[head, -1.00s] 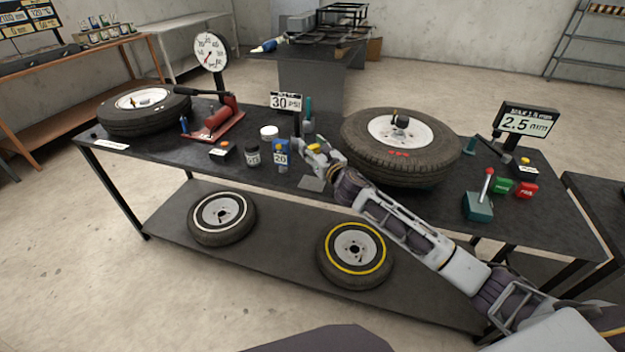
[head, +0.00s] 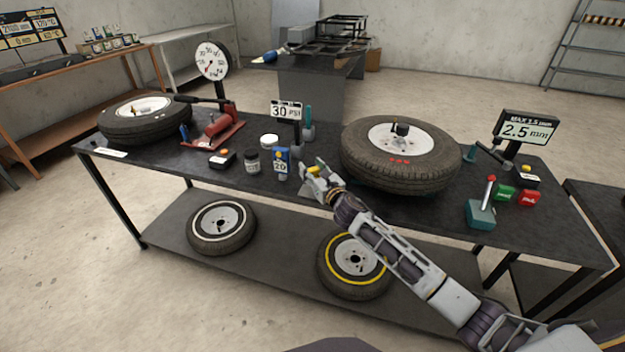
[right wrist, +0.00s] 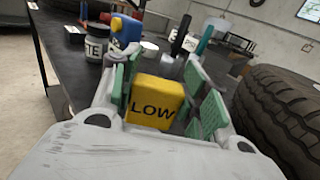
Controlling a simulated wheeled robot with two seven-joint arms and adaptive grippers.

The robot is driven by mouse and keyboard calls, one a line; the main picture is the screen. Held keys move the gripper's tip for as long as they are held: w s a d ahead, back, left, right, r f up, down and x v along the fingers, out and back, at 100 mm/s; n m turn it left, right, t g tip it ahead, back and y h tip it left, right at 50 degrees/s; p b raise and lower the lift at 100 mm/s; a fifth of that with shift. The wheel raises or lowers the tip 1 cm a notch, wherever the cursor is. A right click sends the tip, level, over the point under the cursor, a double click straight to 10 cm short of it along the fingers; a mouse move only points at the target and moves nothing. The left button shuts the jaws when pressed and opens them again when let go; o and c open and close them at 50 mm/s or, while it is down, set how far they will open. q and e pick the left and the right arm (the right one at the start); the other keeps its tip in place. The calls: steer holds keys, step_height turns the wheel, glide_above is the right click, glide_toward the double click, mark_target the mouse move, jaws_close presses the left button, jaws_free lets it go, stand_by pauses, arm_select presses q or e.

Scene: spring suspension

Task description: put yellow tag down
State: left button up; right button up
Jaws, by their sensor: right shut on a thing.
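The yellow tag (right wrist: 156,101) is a small yellow block with LOW printed on it. In the right wrist view it sits between the green finger pads of my right gripper (right wrist: 164,88), which is shut on it. In the head view the yellow tag (head: 313,169) is small, at the tip of my right gripper (head: 314,174), over the front part of the dark workbench (head: 230,178), left of the large tyre. I cannot tell whether the tag touches the bench top. My left gripper is not in view.
The front bench edge is near.

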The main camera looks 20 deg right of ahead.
steer(key=shift+f, duration=1)
steer(key=shift+f+b, duration=0.45)
steer(key=shift+f, duration=0.4)
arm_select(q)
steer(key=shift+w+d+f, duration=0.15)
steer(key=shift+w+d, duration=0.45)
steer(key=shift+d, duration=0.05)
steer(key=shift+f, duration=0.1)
arm_select(e)
steer(key=shift+f, duration=0.1)
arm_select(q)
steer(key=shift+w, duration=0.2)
